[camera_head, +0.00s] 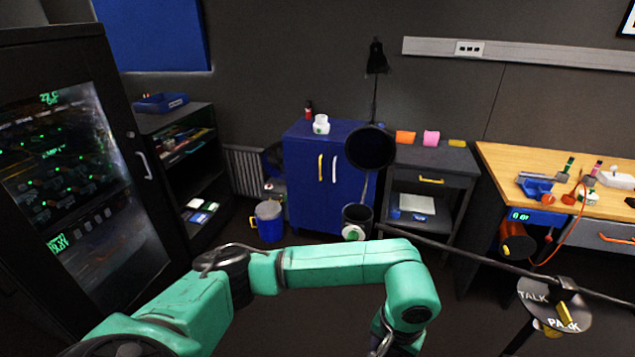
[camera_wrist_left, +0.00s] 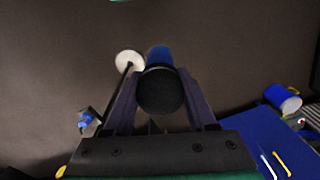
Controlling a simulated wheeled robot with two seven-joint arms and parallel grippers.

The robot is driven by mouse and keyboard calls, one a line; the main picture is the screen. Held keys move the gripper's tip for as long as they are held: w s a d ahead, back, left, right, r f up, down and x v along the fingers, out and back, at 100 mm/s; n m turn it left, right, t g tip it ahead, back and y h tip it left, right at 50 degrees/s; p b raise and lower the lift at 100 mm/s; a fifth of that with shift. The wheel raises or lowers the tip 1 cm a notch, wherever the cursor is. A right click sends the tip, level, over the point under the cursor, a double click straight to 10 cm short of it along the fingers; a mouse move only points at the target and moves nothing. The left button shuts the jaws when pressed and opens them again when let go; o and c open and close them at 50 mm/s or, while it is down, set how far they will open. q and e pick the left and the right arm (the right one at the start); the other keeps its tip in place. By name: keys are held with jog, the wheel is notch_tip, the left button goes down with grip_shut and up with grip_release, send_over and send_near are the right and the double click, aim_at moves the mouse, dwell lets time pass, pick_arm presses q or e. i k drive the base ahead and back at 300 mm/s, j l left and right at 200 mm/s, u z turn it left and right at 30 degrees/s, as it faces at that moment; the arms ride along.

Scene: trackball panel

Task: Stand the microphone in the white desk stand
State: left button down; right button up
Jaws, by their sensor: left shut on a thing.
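My left gripper (camera_wrist_left: 159,82) is shut on a dark, round-ended piece (camera_wrist_left: 160,92) with a blue part behind it, which looks like the microphone. It is held clear of the floor. In the head view my green left arm reaches across the bottom, and its gripper is out of sight below the edge. A low white piece (camera_head: 615,180) on the wooden bench at the far right looks like the desk stand; it is small and partly cut off. My right gripper is in neither view.
A blue cabinet (camera_head: 305,170), a blue bucket (camera_head: 269,222) and a dark side table (camera_head: 435,160) stand behind my arm.

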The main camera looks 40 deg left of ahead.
aim_at(321, 123)
jog(key=i+j+z, duration=0.1)
jog(key=j, duration=0.6)
jog(key=i+j, duration=0.15)
jog(key=j, duration=0.6)
jog(key=i+j+z, duration=0.15)
jog(key=j, duration=1.25)
jog(key=i+z, duration=0.05)
